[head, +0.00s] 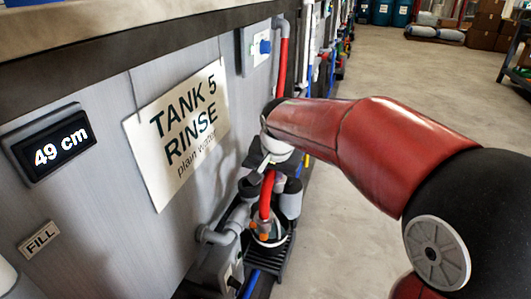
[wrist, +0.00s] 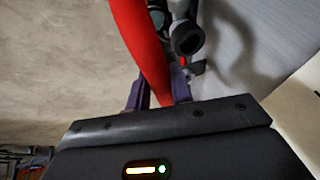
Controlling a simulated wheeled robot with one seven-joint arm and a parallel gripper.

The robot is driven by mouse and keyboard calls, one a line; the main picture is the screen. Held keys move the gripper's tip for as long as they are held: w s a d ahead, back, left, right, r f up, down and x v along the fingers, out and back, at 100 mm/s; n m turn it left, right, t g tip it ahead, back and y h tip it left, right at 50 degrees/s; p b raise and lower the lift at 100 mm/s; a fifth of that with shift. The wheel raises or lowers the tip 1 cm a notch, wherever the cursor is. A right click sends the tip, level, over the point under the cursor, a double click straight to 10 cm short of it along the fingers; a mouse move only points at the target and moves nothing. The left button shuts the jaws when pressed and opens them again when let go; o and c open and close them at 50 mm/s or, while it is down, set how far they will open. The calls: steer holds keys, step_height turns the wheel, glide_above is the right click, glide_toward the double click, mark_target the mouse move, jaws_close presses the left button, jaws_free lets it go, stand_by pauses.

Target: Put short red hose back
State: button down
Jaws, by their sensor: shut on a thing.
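The short red hose (head: 266,192) shows in the head view below my gripper (head: 264,168), running down toward a pump with orange fittings (head: 262,236). In the wrist view the red hose (wrist: 142,45) runs down from the top edge to between the two purple fingers of my gripper (wrist: 159,92). My gripper is shut on it. The hose end past the fingers is hidden behind my gripper body. A dark round pipe opening (wrist: 187,38) lies just right of the hose in the wrist view; I cannot tell whether they touch.
The tank wall with the "TANK 5 RINSE" sign (head: 182,133) and a "49 cm" display (head: 52,143) stands close at left. Another red hose (head: 283,62) hangs from a grey elbow higher on the wall. Grey pipes (head: 222,231) crowd the pump. Open floor (head: 430,85) lies at right.

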steer(key=s+d+f+n, duration=0.1)
steer(key=d+f, duration=0.3)
steer(key=f, duration=1)
steer(key=s+d+f+n+y, duration=0.1)
steer(key=s+d+f, duration=0.3)
steer(key=f, duration=1)
steer(key=s+d+f+n, duration=0.2)
steer(key=d+f, duration=0.3)
steer(key=f, duration=0.9)
steer(key=shift+s+f+g+y, duration=0.3)
steer(key=shift+s+f, duration=0.05)
steer(key=shift+s, duration=0.05)
steer(key=shift+d, duration=0.1)
